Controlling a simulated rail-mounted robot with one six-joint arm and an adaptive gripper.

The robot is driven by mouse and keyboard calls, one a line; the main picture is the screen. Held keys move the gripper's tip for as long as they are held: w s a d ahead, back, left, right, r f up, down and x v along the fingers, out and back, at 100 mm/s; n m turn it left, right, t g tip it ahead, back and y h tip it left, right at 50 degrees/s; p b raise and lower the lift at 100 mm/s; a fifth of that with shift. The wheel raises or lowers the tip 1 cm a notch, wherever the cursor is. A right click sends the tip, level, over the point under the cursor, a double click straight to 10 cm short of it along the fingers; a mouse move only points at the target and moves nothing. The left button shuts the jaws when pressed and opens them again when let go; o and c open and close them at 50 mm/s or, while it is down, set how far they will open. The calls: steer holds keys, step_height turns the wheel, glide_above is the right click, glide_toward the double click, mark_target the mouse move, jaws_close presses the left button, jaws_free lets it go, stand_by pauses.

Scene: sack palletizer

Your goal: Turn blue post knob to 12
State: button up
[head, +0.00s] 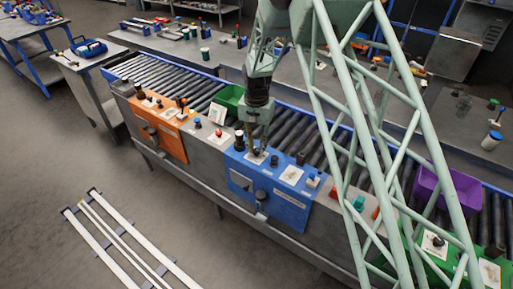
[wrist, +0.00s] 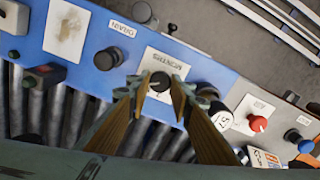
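The blue post is a blue panel (head: 240,180) on the conveyor's front side; it fills the upper left of the wrist view (wrist: 190,66). Its dark round knob (wrist: 160,82) sits on a white dial plate (wrist: 165,62) with small lettering and marks I cannot read surely. A light pointer line shows faintly on the knob. My gripper (wrist: 160,88) is over this knob, with one fingertip on each side of it. The fingers stand apart; I see no clear contact. In the head view my gripper (head: 258,150) points down at the blue panel and hides most of the knob.
Another black knob (wrist: 108,58) beside a "DRAIN" label stands close by. A black cylinder (wrist: 216,114) with a white top, a red button (wrist: 258,124) and a blue button (wrist: 305,146) lie to the right. Conveyor rollers (head: 170,82) run behind the panels.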

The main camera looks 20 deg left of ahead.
mark_target(257, 150)
steer(key=o, duration=0.4)
steer(key=shift+r, duration=0.15)
steer(key=shift+r, duration=5.85)
steer(key=shift+r, duration=0.1)
